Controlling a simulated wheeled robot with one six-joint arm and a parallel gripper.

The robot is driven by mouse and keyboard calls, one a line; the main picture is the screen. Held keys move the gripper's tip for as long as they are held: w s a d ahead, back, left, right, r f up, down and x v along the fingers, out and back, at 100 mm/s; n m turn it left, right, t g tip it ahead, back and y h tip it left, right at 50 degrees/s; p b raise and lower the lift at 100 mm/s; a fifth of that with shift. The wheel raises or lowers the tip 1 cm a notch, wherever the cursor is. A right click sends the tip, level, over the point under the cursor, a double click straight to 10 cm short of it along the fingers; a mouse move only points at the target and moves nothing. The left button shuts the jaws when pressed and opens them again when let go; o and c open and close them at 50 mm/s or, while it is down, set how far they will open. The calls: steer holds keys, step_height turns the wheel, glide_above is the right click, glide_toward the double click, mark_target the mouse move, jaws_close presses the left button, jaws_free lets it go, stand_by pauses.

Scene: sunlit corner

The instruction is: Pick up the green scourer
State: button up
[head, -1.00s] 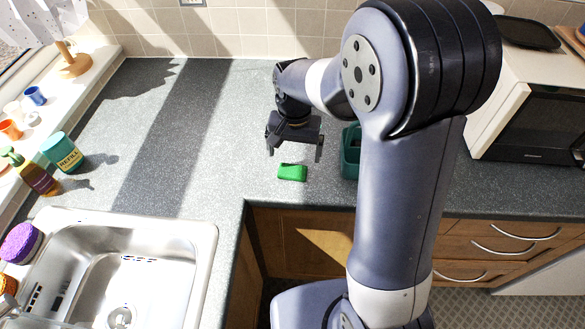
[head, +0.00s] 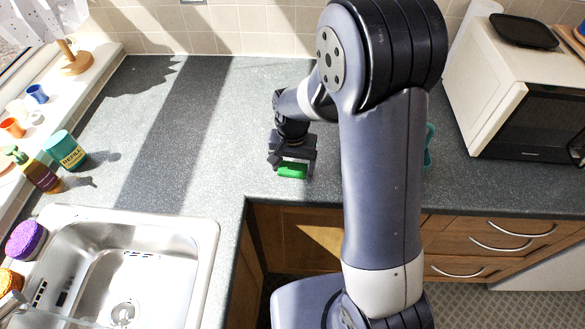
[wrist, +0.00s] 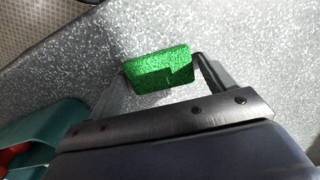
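The green scourer (head: 292,171) lies on the grey speckled worktop near its front edge, just right of the sink corner. In the wrist view the scourer (wrist: 158,68) sits between the two fingers of my gripper (wrist: 165,80). My gripper (head: 292,168) is lowered right over it, and its palm hides the scourer's back part in the head view. The fingers are spread, one at each end of the scourer. A small gap seems to show on the right side; whether the left finger touches it, I cannot tell.
A teal container (wrist: 40,130) with something red inside stands close by; in the head view it (head: 429,148) is mostly hidden behind my arm. The steel sink (head: 130,270) is at the left front, the microwave (head: 530,115) at the right. The worktop behind is clear.

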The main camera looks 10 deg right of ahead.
mark_target(293, 168)
steer(key=c, duration=0.7)
steer(key=shift+r, duration=0.1)
step_height(293, 168, up, 10)
steer(key=b, duration=0.1)
steer(key=o, duration=0.4)
steer(key=shift+c, duration=0.2)
steer(key=c, duration=0.3)
steer(key=shift+f, duration=0.2)
